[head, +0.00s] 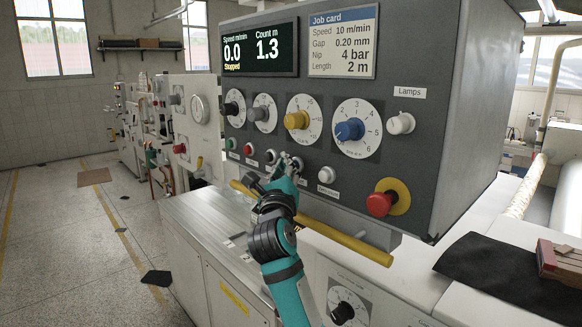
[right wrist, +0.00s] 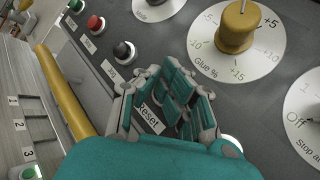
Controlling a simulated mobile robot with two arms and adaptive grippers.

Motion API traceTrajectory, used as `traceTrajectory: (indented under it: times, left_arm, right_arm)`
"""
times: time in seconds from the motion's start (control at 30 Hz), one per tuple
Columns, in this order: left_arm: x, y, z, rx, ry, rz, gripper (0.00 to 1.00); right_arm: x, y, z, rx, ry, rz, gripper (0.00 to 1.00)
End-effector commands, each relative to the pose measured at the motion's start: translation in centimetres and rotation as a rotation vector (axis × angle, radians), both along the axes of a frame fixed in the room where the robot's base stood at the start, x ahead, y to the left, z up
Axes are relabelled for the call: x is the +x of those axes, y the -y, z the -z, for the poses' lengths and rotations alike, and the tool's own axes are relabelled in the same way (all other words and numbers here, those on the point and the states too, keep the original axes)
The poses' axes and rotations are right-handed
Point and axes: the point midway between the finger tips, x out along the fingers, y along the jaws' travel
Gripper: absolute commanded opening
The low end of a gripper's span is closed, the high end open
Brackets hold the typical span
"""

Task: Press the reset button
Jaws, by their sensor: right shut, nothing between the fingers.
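The control panel (head: 400,200) faces me with a row of small buttons along its lower part. The Reset label (right wrist: 148,117) shows in the right wrist view beside my right gripper (right wrist: 172,98). The reset button itself is hidden behind the fingers there. In the head view my right gripper (head: 287,164) is at the button row, between the black button (head: 270,156) and the white button (head: 327,174). Its fingers are shut and empty, pointing at the panel. I cannot tell whether they touch the button. My left gripper is out of view.
A yellow rail (head: 340,241) runs below the buttons, close to my right arm. A red emergency button (head: 382,203) stands out at the right. The yellow knob (head: 297,119) and blue knob (head: 349,129) project above. The display (head: 260,50) reads 0.0, Stopped, and Count 1.3.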

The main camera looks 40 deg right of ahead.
Motion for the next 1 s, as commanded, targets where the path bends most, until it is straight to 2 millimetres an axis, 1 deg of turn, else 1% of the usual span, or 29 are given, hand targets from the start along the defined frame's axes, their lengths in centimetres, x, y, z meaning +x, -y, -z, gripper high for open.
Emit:
traceTrajectory:
  times: [0.33,0.7,0.77,1.0]
  left_arm:
    - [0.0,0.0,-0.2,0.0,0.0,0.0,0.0]
    - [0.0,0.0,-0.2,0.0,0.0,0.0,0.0]
    - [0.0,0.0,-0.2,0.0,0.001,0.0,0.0]
    - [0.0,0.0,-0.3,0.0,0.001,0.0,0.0]
  right_arm:
    - [-0.1,-1.6,0.1,0.002,-0.001,0.0,0.0]
    - [-0.1,-1.9,0.1,0.002,0.0,-0.001,0.0]
    - [-0.2,-2.3,0.1,0.002,0.0,-0.001,0.0]
    - [-0.3,-4.7,0.2,0.002,-0.001,-0.003,0.0]
